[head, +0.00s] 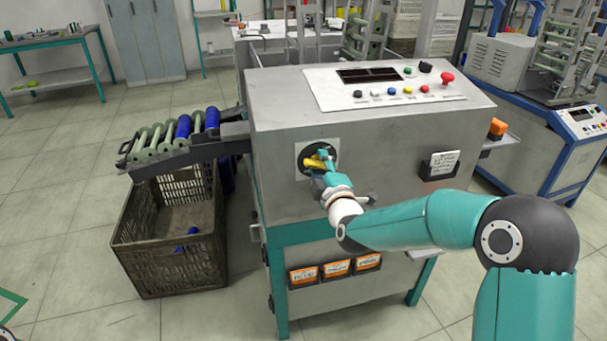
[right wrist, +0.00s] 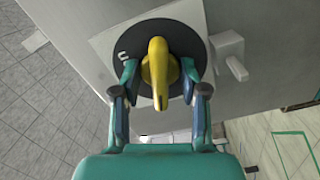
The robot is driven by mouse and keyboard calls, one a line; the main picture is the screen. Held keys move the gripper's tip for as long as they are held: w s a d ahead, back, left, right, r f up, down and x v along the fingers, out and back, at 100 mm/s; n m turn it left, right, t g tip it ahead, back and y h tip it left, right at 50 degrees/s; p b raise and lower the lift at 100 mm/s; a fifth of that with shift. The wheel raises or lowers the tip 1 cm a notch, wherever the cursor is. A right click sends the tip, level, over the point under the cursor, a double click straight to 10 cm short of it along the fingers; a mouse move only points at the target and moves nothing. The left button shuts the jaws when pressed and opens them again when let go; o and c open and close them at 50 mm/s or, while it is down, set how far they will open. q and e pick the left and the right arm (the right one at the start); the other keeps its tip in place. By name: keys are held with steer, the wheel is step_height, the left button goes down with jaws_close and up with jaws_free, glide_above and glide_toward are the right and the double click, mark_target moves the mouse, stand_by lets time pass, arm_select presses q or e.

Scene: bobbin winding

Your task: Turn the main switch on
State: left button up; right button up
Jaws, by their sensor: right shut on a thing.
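The main switch is a yellow handle (right wrist: 157,68) on a round dark disc (right wrist: 133,52) with a pale square plate, on the front of the grey machine. In the head view the yellow handle (head: 318,163) shows partly, with my right gripper (head: 326,168) in front of it. In the right wrist view my right gripper (right wrist: 158,85) has one finger on each side of the handle and is shut on it. A pale mark shows on the disc at upper left.
The grey machine (head: 290,105) has a sloping top panel with several coloured buttons and a red mushroom knob (head: 447,78). A rail with green and blue bobbins (head: 183,128) sticks out left, above a dark crate (head: 150,262). Orange-labelled boxes (head: 336,268) hang below.

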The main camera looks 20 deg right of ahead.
stand_by(0.4)
steer(key=shift+f+m+b, duration=0.15)
steer(key=shift+m+b, duration=1.2)
steer(key=shift+m, duration=0.15)
steer(key=shift+m+b, duration=0.3)
steer(key=shift+m, duration=0.2)
steer(key=shift+m+b, duration=0.8)
steer(key=shift+m, duration=0.1)
steer(key=shift+m+b, duration=0.75)
steer(key=shift+m, duration=0.25)
